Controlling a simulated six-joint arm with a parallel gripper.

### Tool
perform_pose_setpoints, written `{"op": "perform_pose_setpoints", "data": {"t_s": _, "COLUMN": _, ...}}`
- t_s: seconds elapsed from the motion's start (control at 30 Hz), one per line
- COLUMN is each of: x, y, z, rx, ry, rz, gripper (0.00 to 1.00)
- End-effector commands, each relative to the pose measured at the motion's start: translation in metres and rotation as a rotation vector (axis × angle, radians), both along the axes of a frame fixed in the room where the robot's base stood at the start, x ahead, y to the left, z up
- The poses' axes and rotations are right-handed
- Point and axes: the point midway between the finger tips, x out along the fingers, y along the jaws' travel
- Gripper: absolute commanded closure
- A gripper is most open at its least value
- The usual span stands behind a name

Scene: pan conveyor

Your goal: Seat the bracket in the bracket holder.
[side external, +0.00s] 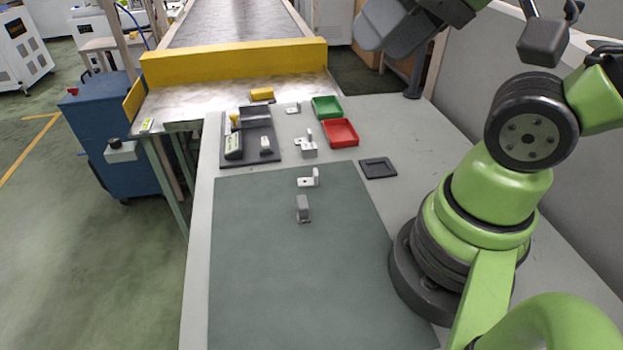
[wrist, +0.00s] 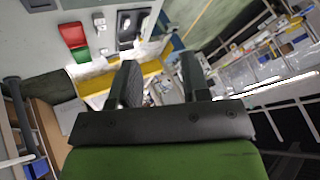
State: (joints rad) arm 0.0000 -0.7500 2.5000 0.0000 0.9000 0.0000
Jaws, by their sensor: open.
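A white L-shaped bracket (side external: 309,178) lies on the green-grey mat near its far edge. A small grey upright block (side external: 303,208) stands just in front of it. A light grey fixture with an upright part (side external: 308,149) stands beyond the mat. A dark square plate with a shallow recess (side external: 378,168) lies to the right of the mat. I cannot tell for certain which of these is the bracket holder. My gripper (wrist: 160,80) is open and empty in the wrist view, high and away from these pieces. Its fingers cannot be made out in the side view.
A dark tray (side external: 262,155) holds several small parts. A red bin (side external: 340,132) and a green bin (side external: 326,106) stand to its right. A yellow barrier (side external: 235,64) crosses the conveyor end, with a yellow block (side external: 262,94) before it. The near mat (side external: 300,290) is clear.

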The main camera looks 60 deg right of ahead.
Motion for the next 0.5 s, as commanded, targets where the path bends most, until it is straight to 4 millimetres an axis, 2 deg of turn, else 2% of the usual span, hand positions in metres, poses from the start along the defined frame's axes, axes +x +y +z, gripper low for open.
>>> {"op": "perform_pose_setpoints", "data": {"t_s": 0.1, "x": 0.0, "y": 0.0, "z": 0.0, "rx": 0.0, "ry": 0.0, "rz": 0.0, "gripper": 0.57}}
{"op": "perform_pose_setpoints", "data": {"t_s": 0.2, "x": 0.0, "y": 0.0, "z": 0.0, "rx": 0.0, "ry": 0.0, "rz": 0.0, "gripper": 0.45}}
{"op": "perform_pose_setpoints", "data": {"t_s": 0.5, "x": 0.0026, "y": -0.0008, "z": -0.0005, "rx": 0.011, "ry": 0.012, "rz": -0.021, "gripper": 0.45}}
